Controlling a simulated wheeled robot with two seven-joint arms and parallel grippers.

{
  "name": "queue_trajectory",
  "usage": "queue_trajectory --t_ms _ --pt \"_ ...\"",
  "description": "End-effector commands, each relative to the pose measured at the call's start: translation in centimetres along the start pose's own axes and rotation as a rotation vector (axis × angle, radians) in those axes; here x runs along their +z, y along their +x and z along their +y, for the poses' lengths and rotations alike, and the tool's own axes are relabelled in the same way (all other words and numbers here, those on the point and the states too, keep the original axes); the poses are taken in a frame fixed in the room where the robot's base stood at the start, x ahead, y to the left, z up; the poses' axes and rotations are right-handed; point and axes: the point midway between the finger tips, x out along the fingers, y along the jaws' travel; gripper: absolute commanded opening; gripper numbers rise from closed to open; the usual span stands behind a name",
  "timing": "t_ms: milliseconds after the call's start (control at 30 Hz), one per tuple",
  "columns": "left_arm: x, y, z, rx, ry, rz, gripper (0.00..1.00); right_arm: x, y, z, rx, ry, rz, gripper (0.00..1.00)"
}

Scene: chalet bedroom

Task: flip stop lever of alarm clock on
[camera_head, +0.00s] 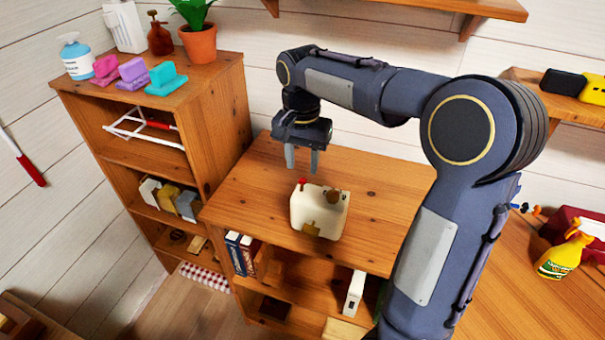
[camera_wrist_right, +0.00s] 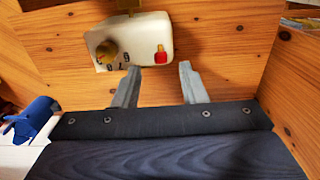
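The alarm clock is a cream-white box (camera_head: 318,222) on the middle wooden cabinet top, with a brown knob and a small red lever (camera_head: 302,182) at its far left corner. In the right wrist view the white clock (camera_wrist_right: 140,30) shows its brass-coloured knob (camera_wrist_right: 106,50), dark marks and the red lever (camera_wrist_right: 161,55). My right gripper (camera_head: 302,172) is open and empty, with its fingers pointing down just above and behind the red lever; in the wrist view (camera_wrist_right: 155,82) the lever appears beyond the gap between the fingertips. I cannot tell of any contact. My left gripper is not in view.
The cabinet top (camera_head: 250,190) around the clock is clear. A taller shelf at left holds a plant pot (camera_head: 198,42), bottles and coloured blocks. Books (camera_head: 240,252) stand in the cabinet below. A yellow spray bottle (camera_head: 563,255) is at right.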

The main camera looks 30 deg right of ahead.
Motion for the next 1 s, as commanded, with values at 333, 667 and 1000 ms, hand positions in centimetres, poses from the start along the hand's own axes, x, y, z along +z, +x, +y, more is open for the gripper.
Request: queue_trajectory --t_ms 333,667,1000 --pt "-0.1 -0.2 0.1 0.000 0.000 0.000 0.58 0.0 4.5 0.0 0.000 0.000 -0.001 0.38" --pt "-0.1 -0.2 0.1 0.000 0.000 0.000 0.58 0.0 4.9 0.0 -0.002 -0.001 0.000 0.37" --pt "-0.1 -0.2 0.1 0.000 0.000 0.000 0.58 0.0 4.8 0.0 -0.002 -0.002 0.000 0.00"
